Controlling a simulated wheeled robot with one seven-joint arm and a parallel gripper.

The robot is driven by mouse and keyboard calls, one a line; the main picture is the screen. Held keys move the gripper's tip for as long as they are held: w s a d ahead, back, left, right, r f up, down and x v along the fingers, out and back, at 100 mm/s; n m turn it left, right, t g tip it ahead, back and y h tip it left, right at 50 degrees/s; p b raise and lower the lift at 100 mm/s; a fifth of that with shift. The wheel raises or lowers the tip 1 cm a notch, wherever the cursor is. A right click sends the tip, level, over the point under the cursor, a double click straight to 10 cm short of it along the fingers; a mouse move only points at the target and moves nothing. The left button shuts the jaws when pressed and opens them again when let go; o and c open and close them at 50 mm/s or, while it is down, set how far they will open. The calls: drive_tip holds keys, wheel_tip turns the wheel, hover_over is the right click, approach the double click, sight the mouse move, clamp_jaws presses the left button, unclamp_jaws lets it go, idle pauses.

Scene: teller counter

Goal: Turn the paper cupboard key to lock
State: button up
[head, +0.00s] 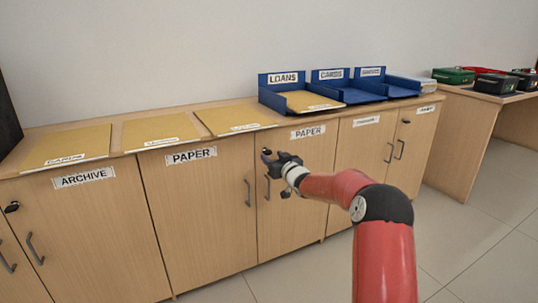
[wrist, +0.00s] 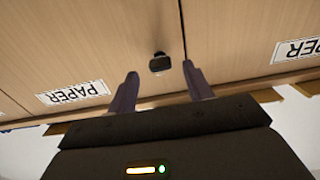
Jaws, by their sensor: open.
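The paper cupboard has two wooden doors with PAPER labels, a left door (head: 200,215) and a right door (head: 292,205), both closed. Its dark key (wrist: 160,62) sits near the top of the right door, just beside the seam between the doors. In the head view the key is largely hidden around my gripper (head: 269,157). In the wrist view, which is upside down, my gripper (wrist: 162,82) is open, one finger on each side of the key's line. The key shows between and just beyond the fingertips, with no visible contact.
Yellow folders (head: 160,132) and blue trays (head: 330,95) rest on the counter top above. Door handles (head: 248,193) stick out below my gripper. Another key (head: 12,206) is on the archive cupboard at left. The floor (head: 470,245) at right is clear.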

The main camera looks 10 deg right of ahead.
sight(267, 152)
drive_tip(key=x, duration=0.3)
drive_tip(key=c, duration=1)
